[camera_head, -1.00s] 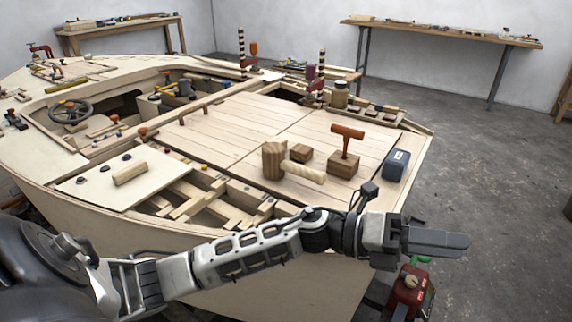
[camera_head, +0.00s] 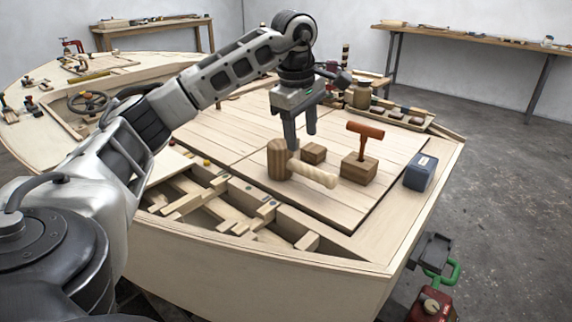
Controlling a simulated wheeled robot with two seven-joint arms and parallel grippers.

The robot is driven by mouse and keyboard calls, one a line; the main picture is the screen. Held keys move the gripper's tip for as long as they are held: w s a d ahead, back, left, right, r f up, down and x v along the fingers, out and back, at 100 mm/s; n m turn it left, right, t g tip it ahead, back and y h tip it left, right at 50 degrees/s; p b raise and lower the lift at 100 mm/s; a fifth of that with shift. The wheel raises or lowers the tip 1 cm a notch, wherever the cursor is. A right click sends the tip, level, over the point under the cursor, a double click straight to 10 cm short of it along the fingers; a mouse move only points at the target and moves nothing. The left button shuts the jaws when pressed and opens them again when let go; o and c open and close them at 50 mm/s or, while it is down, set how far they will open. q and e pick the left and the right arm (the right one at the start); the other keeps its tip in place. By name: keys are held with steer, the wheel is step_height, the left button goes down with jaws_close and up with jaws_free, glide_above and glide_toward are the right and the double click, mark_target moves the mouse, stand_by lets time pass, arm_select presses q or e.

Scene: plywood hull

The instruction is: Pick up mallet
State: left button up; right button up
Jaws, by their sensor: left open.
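The mallet, with a brown wooden head (camera_head: 277,160) and a pale ridged handle (camera_head: 314,174), lies on the plank deck near its front edge. The handle points to the right and toward me. My left gripper (camera_head: 301,142) points down just above and behind the mallet, by the place where head and handle meet. Its two fingers are apart with nothing held. One fingertip overlaps the mallet in the picture; I cannot tell whether it touches. My right gripper is not in view.
A small wooden block (camera_head: 314,153) lies just behind the handle. To the right stand a block with an orange-brown T-shaped tool (camera_head: 365,132) and a blue box (camera_head: 420,172). An open framed recess (camera_head: 220,205) lies at the front left. A red can (camera_head: 433,305) is below the hull.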

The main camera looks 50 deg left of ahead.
mark_target(303, 164)
arm_select(q)
steer(key=f, duration=0.4)
steer(key=w+f, duration=0.1)
steer(key=shift+f+b, duration=0.3)
steer(key=shift+f, duration=0.1)
steer(key=f, duration=0.3)
steer(key=w+f, duration=0.1)
steer(key=f, duration=0.1)
steer(key=shift+a+b, duration=0.35)
steer(key=shift+a, duration=0.05)
steer(key=shift+s, duration=0.1)
steer(key=shift+c, duration=0.3)
steer(key=shift+r, duration=0.1)
jaws_close()
